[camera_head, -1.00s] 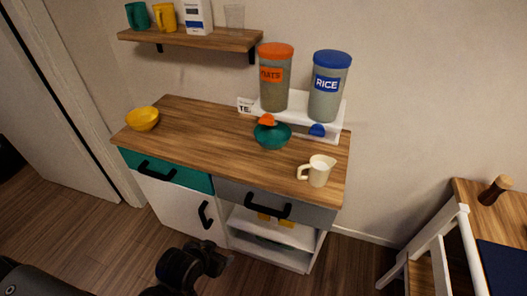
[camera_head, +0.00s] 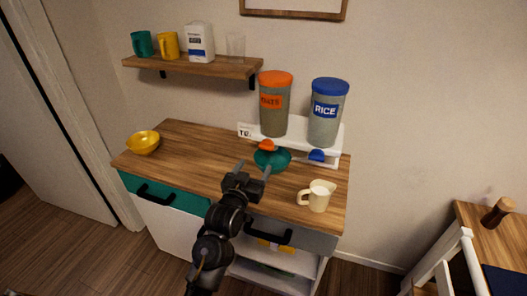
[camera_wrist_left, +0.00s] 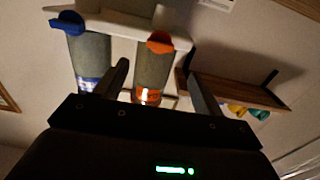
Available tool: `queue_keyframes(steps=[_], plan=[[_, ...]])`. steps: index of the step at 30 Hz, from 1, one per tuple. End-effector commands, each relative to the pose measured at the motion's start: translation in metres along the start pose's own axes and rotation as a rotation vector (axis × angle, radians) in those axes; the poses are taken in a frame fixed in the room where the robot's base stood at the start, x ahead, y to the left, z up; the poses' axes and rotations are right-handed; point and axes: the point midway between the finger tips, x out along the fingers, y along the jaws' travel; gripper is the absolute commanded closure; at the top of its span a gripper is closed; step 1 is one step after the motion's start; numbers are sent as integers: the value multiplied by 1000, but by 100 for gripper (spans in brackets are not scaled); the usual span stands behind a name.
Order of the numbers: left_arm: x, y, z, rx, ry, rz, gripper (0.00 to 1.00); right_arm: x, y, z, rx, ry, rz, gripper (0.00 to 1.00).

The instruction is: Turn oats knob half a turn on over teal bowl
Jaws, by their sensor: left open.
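The oats dispenser (camera_head: 274,118) has an orange lid and label and stands on the white stand. Its orange knob (camera_head: 266,146) is at its base, just above the teal bowl (camera_head: 262,160) on the counter. My left gripper (camera_head: 253,168) is open and empty, in front of and slightly left of the bowl. In the left wrist view, which is upside down, the orange knob (camera_wrist_left: 160,42) shows beyond and between the two open fingers (camera_wrist_left: 160,82), apart from them. The bowl does not show there. My right gripper is out of view.
The rice dispenser (camera_head: 323,125) with its blue knob (camera_head: 317,155) stands right of the oats. A cream jug (camera_head: 317,196) is at the counter's front right, and a yellow bowl (camera_head: 144,143) at the left. A wall shelf (camera_head: 195,67) holds cups and a carton.

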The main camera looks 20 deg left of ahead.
Motion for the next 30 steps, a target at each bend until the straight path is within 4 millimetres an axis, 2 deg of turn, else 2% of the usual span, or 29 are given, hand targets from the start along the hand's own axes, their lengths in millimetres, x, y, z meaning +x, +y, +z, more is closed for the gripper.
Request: queue_keyframes(steps=[9, 15, 20, 28, 30], plan=[[60, 0, -2, 0, -3, 2, 31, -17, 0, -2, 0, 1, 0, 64], [85, 0, 0, 0, -3, 1, 31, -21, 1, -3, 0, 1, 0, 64], [93, 0, 0, 0, -2, 1, 31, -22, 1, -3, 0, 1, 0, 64], [94, 0, 1, 0, -2, 1, 31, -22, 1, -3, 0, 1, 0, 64], [94, 0, 1, 0, -2, 1, 40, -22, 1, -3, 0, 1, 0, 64]])
